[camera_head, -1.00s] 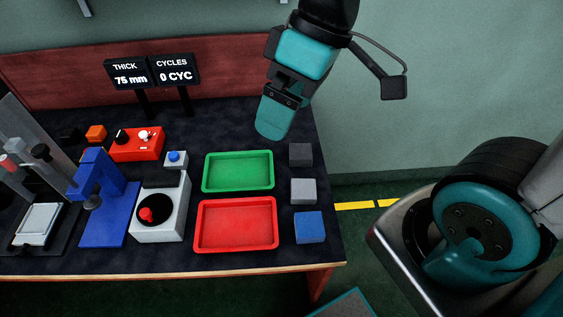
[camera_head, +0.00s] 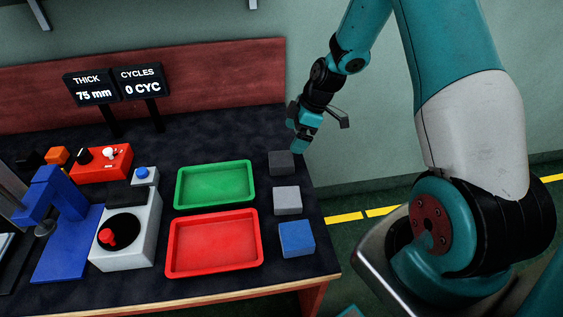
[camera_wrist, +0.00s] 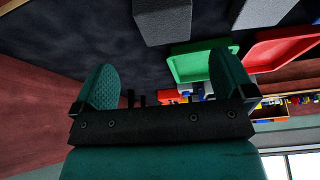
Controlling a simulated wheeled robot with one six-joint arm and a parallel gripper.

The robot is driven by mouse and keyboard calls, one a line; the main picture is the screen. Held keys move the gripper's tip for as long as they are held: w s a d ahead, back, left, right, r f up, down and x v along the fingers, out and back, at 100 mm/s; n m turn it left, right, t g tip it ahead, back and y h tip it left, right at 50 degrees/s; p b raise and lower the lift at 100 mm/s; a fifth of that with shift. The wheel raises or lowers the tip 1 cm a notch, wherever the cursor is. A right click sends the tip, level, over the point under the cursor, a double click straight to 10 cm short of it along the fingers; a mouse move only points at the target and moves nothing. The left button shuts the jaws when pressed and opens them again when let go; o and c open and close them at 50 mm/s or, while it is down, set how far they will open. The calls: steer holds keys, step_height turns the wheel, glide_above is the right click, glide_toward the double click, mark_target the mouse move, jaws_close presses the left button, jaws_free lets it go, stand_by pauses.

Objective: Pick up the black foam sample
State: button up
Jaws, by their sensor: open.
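The black foam sample (camera_head: 281,163), a dark block, sits at the back of a row of three blocks along the right side of the dark table. My gripper (camera_head: 300,146) is just behind and to the right of it, near the table's right edge. In the wrist view my gripper (camera_wrist: 160,88) shows two teal fingers spread wide with nothing between them. The dark block (camera_wrist: 162,20) shows at the top of that view, beyond the fingers and apart from them.
A grey block (camera_head: 287,200) and a blue block (camera_head: 296,238) stand in front of the black one. A green tray (camera_head: 178,187) and a red tray (camera_head: 172,245) lie to the left. A white box with a red knob (camera_head: 128,231) stands further left.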

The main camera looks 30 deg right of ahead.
mark_target(281, 158)
steer(key=x, duration=0.4)
steer(key=shift+a+f, duration=0.1)
steer(key=shift+f, duration=0.15)
steer(key=x, duration=0.2)
steer(key=p+x, duration=0.1)
steer(key=x, duration=0.2)
steer(key=shift+s+a, duration=0.1)
steer(key=shift+a, duration=0.25)
steer(key=shift+c, duration=0.2)
steer(key=c, duration=0.9)
